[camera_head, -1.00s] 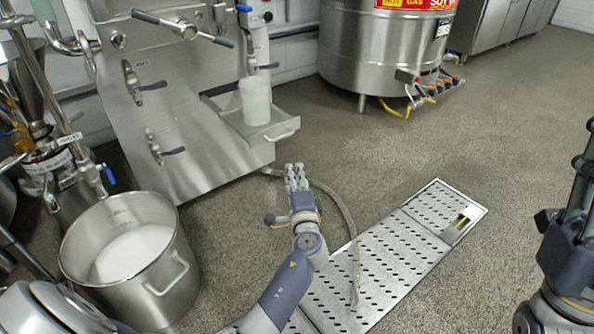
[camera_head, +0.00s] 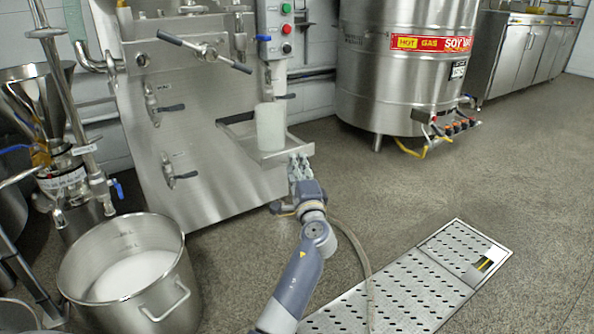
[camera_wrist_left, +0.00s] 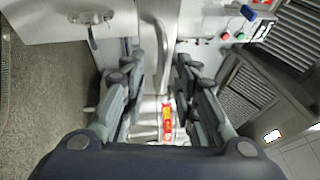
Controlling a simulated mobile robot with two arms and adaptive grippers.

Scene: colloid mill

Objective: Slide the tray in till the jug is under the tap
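The metal tray (camera_head: 238,121) juts out low on the right of the steel mill. A whitish, translucent jug (camera_head: 270,127) stands upright on it. In the left wrist view the fingers of this gripper (camera_wrist_left: 157,85) are apart. Contact with the tray cannot be made out. My right gripper is out of view.
A steel pot (camera_head: 135,290) of white liquid stands at the lower left. A hose (camera_head: 362,265) lies on the floor by my left arm. A perforated drain cover (camera_head: 410,290) lies to the right. A large vat (camera_head: 400,85) stands behind; floor between is clear.

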